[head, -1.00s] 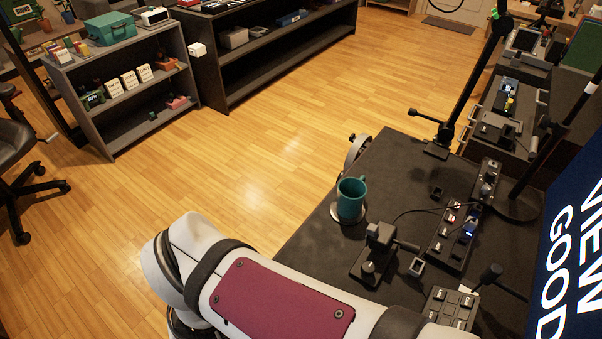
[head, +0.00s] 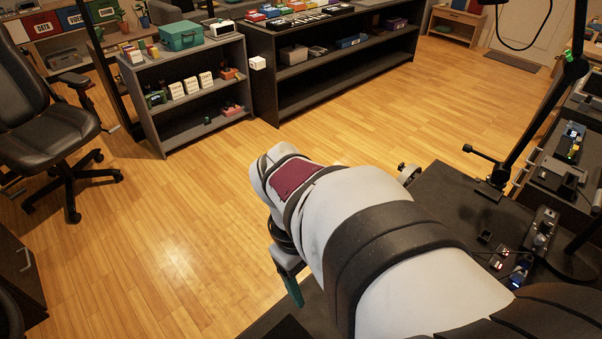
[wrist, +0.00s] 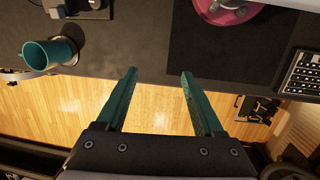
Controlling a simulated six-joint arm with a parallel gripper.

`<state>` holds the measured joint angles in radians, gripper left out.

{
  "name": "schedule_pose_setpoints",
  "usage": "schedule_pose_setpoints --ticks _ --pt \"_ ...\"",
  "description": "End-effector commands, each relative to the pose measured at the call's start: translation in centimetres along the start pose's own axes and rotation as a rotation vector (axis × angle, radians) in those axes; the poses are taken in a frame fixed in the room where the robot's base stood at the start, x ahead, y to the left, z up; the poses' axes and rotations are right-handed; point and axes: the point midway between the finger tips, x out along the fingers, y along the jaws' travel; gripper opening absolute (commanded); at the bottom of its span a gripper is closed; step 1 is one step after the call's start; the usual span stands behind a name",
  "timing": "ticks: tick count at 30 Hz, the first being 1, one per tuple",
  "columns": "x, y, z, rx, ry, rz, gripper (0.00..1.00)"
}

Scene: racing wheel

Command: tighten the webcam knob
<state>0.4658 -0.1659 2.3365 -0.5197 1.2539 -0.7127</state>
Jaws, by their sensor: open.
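My gripper (wrist: 159,73) is open in the wrist view, its two teal fingers apart with nothing between them. It is above the front edge of the dark desk. In the head view a teal finger (head: 292,290) shows below my arm. I cannot pick out a webcam or its knob for sure. A black stand with a side handle (head: 482,153) rises from the desk at the right in the head view. A black device (wrist: 82,9) is cut off at the top left of the wrist view. My arm hides much of the desk in the head view.
A pink round object (wrist: 228,10) is ahead to the right, and a keypad (wrist: 303,74) is at far right. The dark desk (wrist: 150,35) ahead of the fingers is clear.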

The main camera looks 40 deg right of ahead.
Motion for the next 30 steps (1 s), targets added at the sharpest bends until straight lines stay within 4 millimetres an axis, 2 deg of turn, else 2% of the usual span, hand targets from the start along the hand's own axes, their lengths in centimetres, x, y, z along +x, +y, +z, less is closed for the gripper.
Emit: schedule_pose_setpoints --ticks 1,3,6,7,11,14,17,24,30 --pt "1.3 4.1 0.5 -0.094 -0.059 0.024 0.69" --pt "3.0 9.3 1.7 -0.268 -0.135 0.044 0.69" --pt "4.8 13.5 3.6 -0.431 -0.204 0.039 0.69" --pt "5.0 14.0 3.9 -0.457 -0.214 0.036 0.69" --pt "5.2 14.5 4.1 -0.487 -0.222 0.036 0.69" --pt "6.2 14.5 4.3 -0.487 -0.224 0.033 0.69" --pt "8.4 14.6 4.8 -0.486 -0.223 0.029 0.69" --pt "15.3 15.1 6.2 -0.484 -0.221 0.029 0.69" --pt "19.0 15.5 6.9 -0.484 -0.220 0.032 0.69"
